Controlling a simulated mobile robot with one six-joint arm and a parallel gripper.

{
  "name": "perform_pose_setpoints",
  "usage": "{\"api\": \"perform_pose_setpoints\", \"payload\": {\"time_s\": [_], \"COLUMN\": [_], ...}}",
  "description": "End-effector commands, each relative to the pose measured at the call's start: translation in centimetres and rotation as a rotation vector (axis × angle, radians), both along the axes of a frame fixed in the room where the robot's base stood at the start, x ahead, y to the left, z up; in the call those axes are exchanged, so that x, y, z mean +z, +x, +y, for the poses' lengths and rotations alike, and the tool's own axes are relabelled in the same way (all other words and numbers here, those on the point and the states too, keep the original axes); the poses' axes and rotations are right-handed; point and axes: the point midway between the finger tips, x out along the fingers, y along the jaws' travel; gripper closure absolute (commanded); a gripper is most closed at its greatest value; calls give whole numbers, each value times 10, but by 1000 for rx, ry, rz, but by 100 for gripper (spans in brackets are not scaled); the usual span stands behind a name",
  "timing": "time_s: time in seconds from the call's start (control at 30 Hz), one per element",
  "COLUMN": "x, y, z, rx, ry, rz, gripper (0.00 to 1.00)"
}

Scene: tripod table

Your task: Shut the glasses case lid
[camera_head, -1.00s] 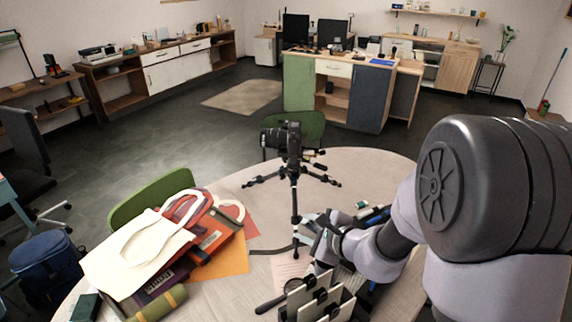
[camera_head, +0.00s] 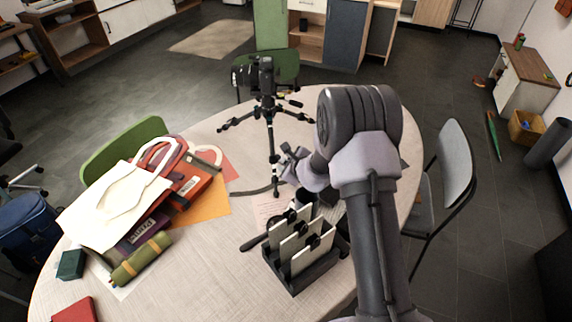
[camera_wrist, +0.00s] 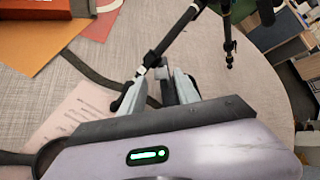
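I cannot make out a glasses case with an open lid in either current view; my arm hides part of the table's right side. My gripper (camera_head: 288,158) is over the middle of the table, close to the black tripod (camera_head: 272,140). In the wrist view, the fingers of my gripper (camera_wrist: 160,80) look parted, with no case between them. A tripod leg (camera_wrist: 178,35) shows just beyond the fingertips; whether they touch it I cannot tell.
The round table (camera_head: 215,265) holds a cream tote bag (camera_head: 105,205), an olive roll (camera_head: 141,260), a dark green box (camera_head: 71,264) and a black rack with upright panels (camera_head: 303,283). A magnifier handle (camera_head: 253,243) lies beside the rack. A grey chair (camera_head: 455,165) stands right.

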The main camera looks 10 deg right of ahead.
Motion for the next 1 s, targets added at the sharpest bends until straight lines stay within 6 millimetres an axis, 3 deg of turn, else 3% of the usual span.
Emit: {"api": "perform_pose_setpoints", "payload": {"time_s": [0.27, 0.5, 1.0], "x": [-1, -1, -1], "y": [2, 2, 2], "z": [0, 0, 0], "rx": [0, 0, 0], "ry": [0, 0, 0], "rz": [0, 0, 0], "gripper": [62, 100, 100]}}
